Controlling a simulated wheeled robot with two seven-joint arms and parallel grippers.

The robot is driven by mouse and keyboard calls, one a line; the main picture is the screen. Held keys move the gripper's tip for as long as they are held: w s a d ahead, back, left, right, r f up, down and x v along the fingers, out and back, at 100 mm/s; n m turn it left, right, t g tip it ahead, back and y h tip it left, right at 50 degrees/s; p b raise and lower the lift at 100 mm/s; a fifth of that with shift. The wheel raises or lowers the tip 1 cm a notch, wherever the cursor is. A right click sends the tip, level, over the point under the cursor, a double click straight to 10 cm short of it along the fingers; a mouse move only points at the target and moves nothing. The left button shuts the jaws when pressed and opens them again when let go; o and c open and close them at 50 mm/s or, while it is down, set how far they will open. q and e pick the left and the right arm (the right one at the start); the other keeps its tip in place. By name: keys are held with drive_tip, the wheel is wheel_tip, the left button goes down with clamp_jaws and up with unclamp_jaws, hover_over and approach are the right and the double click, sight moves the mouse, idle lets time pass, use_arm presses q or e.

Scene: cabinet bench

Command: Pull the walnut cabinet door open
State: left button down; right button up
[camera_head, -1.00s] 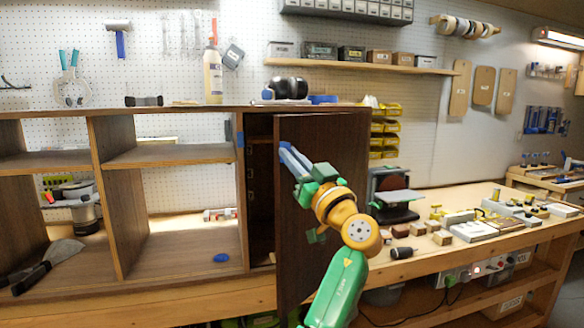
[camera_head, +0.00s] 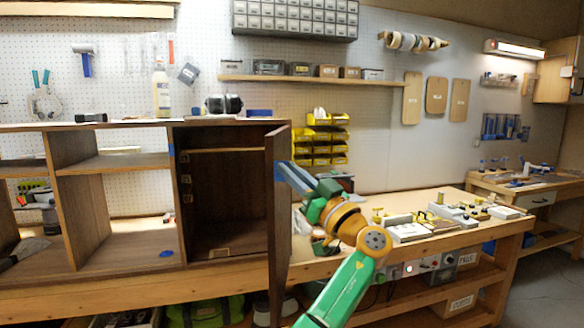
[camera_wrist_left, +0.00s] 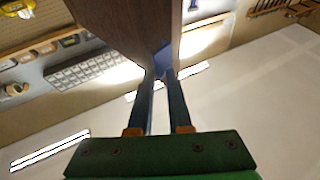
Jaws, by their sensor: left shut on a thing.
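The walnut cabinet door (camera_head: 277,230) stands wide open at the right end of the cabinet and appears nearly edge-on in the head view. The cabinet's inside (camera_head: 228,200) is exposed, with a dark shelf space behind the opening. My left gripper (camera_head: 284,172) is at the door's upper part, its fingers shut on a blue handle. In the wrist view the handle (camera_wrist_left: 162,58) sits between the two fingertips, against the brown door (camera_wrist_left: 115,25). The handle is partly hidden by the fingers. My right gripper does not show.
The workbench (camera_head: 440,240) to the right carries blocks, tools and a small machine partly behind my arm. Yellow bins (camera_head: 320,140) hang on the wall behind the door. A bottle (camera_head: 162,90) and ear defenders (camera_head: 223,104) stand on the cabinet top.

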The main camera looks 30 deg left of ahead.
use_arm(q)
drive_tip(key=shift+w+d+r, duration=0.15)
drive_tip(key=shift+d+r, duration=0.1)
drive_tip(key=shift+r, duration=0.05)
drive_tip(key=shift+a, duration=0.15)
drive_tip(key=c, duration=1.1)
unclamp_jaws()
drive_tip(key=shift+o, duration=0.3)
drive_tip(key=shift+w+a+f, duration=0.2)
drive_tip(key=shift+w+f, duration=0.1)
drive_tip(key=shift+w, duration=0.1)
drive_tip(key=shift+f, duration=0.15)
